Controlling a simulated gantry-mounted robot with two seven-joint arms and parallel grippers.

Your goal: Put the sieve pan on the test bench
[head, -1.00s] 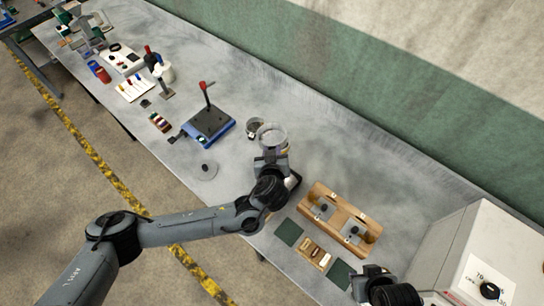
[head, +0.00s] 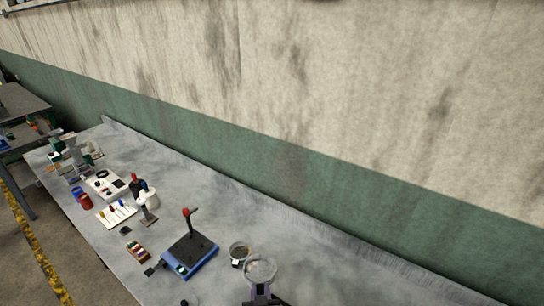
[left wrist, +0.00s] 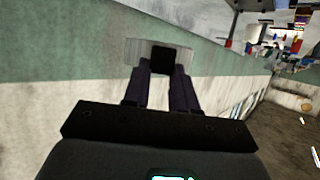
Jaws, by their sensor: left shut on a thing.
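A round, pale, see-through pan (head: 260,268), which looks like the sieve pan, is at the bottom centre of the head view. My left gripper (head: 261,288) is shut on its near side. In the left wrist view the pan's clear wall (left wrist: 137,50) shows between and beyond the fingertips (left wrist: 164,72). I cannot tell whether the pan touches the test bench (head: 225,207) or is held just above it. My right gripper is out of view.
A small dark-rimmed dish (head: 239,251) is close to the pan, up and left. A blue-based device with a red-knobbed lever (head: 190,252) stands further left. Bottles and small trays fill the far left. The bench strip toward the wall (head: 320,170) is clear.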

